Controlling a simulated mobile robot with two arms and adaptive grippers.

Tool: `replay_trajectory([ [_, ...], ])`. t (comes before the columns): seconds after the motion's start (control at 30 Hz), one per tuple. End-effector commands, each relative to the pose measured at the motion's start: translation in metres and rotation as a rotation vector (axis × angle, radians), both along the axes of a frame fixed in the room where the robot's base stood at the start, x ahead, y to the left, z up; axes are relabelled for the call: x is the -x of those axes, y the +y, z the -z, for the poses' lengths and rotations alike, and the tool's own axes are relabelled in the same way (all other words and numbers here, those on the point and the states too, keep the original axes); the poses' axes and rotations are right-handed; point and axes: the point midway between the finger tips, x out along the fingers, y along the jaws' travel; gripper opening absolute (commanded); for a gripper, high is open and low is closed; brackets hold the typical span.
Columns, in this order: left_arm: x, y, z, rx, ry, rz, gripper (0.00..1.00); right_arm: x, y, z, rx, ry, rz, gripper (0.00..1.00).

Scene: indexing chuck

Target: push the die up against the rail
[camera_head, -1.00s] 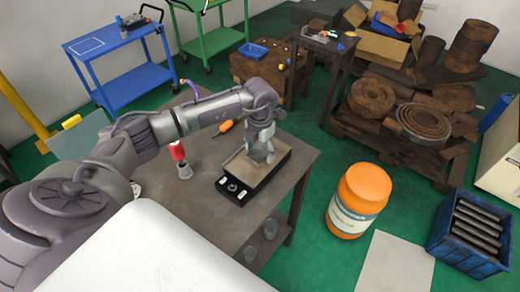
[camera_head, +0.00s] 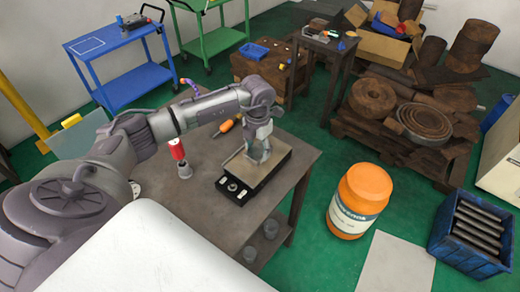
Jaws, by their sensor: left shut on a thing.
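A black fixture (camera_head: 232,188) with a beige top plate (camera_head: 247,170) sits on the grey-brown table. A dark raised edge, possibly the rail, runs along its right side (camera_head: 273,173). My left gripper (camera_head: 260,158) points down over the far part of the plate. It is shut on a small grey piece, probably the die, mostly hidden by the fingers. I cannot tell whether the piece touches the rail. My right gripper is not in view.
An orange-handled tool (camera_head: 227,126) lies behind the fixture on the table (camera_head: 200,220). A red-and-grey item (camera_head: 179,158) stands left of it. An orange drum (camera_head: 357,201) stands on the green floor to the right.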

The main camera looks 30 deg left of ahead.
Motion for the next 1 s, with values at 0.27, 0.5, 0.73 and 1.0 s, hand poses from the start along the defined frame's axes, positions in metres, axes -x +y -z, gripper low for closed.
replay_trajectory([
  [0.27,-0.001,0.010,0.001,-0.002,0.000,-0.002,0.00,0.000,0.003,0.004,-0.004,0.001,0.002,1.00],
  [0.5,-0.001,0.017,0.001,-0.003,0.000,-0.002,0.00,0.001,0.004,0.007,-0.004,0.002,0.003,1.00],
  [0.73,-0.002,0.023,0.000,-0.002,0.001,-0.002,0.00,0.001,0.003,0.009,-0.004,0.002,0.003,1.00],
  [1.0,-0.002,0.023,0.000,-0.002,0.001,-0.001,0.00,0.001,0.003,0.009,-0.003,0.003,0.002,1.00],
])
